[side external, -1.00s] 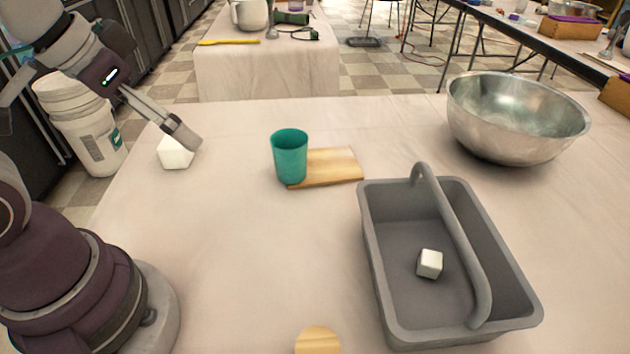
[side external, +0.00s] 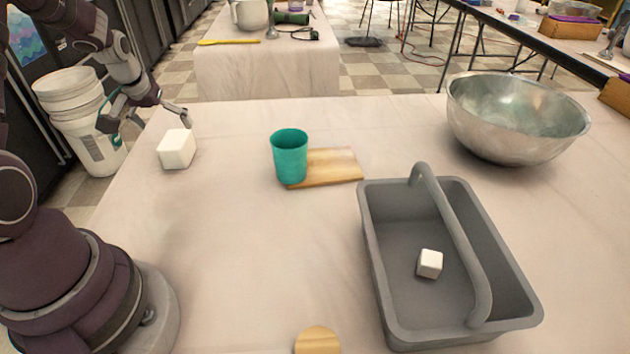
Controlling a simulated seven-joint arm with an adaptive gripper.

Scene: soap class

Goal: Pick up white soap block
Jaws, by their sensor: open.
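A white block (side external: 177,149) stands on the table at the left, near the table's left edge. A smaller white cube (side external: 430,263) lies on the floor of the grey carrier (side external: 372,240). My gripper (side external: 152,122) is open, just behind and above the larger white block, with one finger reaching out past its top toward the right. Nothing shows between the fingers. The other finger is partly hidden against the bucket, and I cannot tell whether the gripper touches the block.
A teal cup (side external: 289,158) stands by a wooden board (side external: 334,166) mid-table. A large metal bowl (side external: 515,125) is at the back right. A round wooden piece (side external: 318,341) lies at the front edge. The carrier has a raised arched handle. The left-centre table is clear.

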